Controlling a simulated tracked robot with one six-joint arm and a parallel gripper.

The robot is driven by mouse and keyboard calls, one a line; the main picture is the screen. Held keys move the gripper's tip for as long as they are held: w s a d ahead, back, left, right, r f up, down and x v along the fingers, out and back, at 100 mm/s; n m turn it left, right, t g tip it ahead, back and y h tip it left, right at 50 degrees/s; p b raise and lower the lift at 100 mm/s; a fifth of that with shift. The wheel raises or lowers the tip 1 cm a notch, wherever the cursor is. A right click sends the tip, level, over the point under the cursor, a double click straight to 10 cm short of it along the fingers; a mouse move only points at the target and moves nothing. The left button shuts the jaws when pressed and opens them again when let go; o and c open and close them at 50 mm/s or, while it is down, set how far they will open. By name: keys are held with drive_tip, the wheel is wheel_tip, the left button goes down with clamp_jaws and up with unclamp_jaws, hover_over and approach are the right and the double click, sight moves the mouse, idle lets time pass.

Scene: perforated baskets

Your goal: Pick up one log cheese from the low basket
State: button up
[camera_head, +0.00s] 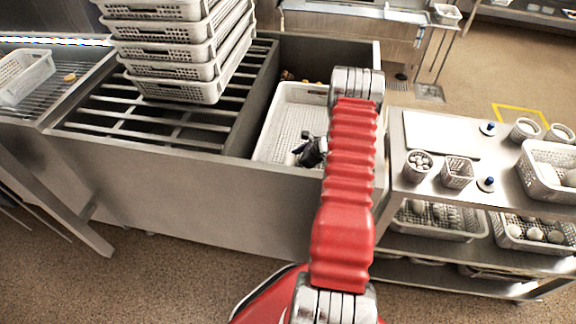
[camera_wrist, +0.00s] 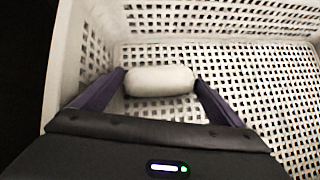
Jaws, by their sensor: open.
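A white log cheese (camera_wrist: 160,81) lies on the floor of the low basket (camera_wrist: 230,22), a white perforated basket, in the wrist view. My gripper (camera_wrist: 161,86) is open inside this basket. Its two dark fingers stand one on each side of the log, near its two ends. I cannot tell whether they touch it. In the head view the low basket (camera_head: 297,95) sits in the metal bin, and my gripper (camera_head: 312,152) reaches into it, partly hidden by my arm. The log is not clear in the head view.
A stack of white baskets (camera_head: 185,50) stands on the metal rack left of the bin. A shelf cart (camera_head: 440,135) with cups, baskets and round white items is at the right. The bin walls (camera_head: 265,100) stand close around the low basket.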

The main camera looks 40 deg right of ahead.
drive_tip(key=shift+c, duration=0.6)
drive_tip(key=c, duration=0.8)
